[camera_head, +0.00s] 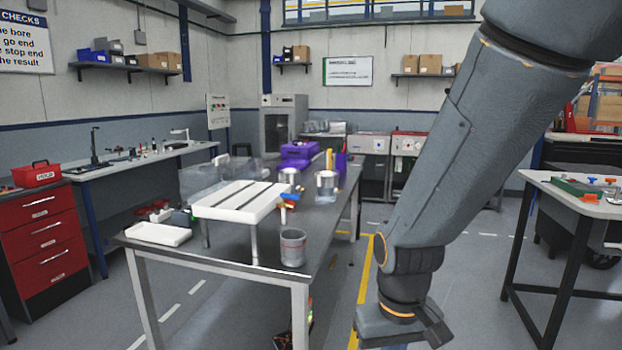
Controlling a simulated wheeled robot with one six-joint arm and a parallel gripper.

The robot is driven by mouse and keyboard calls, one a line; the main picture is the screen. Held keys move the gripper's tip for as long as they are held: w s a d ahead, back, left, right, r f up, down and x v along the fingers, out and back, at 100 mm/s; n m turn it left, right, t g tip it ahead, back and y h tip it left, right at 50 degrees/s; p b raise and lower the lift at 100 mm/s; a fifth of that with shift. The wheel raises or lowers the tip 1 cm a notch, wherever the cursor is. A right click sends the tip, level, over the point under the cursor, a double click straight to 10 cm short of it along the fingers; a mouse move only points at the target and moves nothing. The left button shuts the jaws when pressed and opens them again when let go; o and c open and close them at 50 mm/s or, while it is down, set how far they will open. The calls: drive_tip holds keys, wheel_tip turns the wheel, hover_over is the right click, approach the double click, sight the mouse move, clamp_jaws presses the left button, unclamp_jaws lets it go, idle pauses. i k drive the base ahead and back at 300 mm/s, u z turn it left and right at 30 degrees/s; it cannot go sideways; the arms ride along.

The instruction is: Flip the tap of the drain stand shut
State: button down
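The drain stand (238,215), a white grooved tray on legs, stands on the dark table. At its right front end is a small tap with a blue handle (289,197) and an orange-brown body. The handle looks roughly level, but it is too small to tell its exact setting. A grey cup (292,250) stands on the table below and near the tap. My gripper (402,336) hangs at the bottom, right of the table and apart from the tap. Its fingers are cut off by the lower edge, so its opening is hidden.
A white tray (158,235) lies at the table's left front. Clear containers (326,185) and purple bins (298,152) stand behind the tap. The tabletop right of the cup is clear. Another workbench (577,205) is at the right.

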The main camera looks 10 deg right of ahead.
sight(284, 196)
drive_tip(key=z, duration=0.1)
drive_tip(key=i, duration=1.55)
drive_tip(key=z, duration=0.05)
